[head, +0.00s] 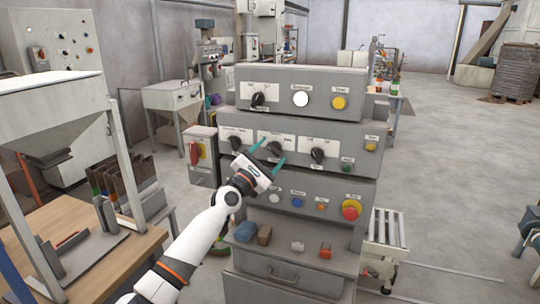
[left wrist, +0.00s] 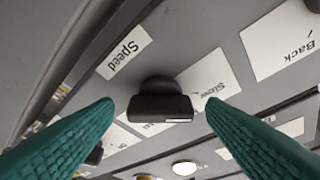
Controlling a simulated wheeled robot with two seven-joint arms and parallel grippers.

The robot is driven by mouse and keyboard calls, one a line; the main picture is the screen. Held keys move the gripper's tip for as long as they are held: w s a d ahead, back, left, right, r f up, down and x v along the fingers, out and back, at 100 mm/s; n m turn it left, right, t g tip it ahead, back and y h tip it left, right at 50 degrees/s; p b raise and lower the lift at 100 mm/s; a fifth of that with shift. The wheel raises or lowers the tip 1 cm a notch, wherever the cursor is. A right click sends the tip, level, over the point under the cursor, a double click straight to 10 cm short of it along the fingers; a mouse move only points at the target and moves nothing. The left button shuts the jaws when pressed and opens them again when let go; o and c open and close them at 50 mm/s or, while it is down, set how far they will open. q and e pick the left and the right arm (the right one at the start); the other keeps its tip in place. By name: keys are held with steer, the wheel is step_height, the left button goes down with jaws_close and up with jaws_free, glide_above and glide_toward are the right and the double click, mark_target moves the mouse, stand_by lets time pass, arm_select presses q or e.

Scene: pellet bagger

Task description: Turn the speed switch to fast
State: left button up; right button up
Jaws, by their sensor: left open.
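The speed switch (head: 274,148) is a black rotary knob, the middle one in the middle row of the grey control panel. In the left wrist view the knob (left wrist: 162,103) sits below a "Speed" label (left wrist: 124,52). A "Slow" label (left wrist: 208,88) is on its right; the label at its left is partly hidden. A white mark shows at the right end of the knob's bar. My left gripper (head: 268,156) is open and empty in front of the knob, its teal fingertips to either side, with no contact visible. My right gripper is out of view.
Other knobs flank the switch, left (head: 234,143) and right (head: 318,155). A red emergency button (head: 351,209) and small buttons are on the panel below. A wooden bench (head: 95,262) stands at the left; open floor lies to the right.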

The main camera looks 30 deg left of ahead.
arm_select(q)
steer(key=shift+w+r, duration=0.1)
steer(key=shift+w, duration=0.15)
steer(key=c, duration=1)
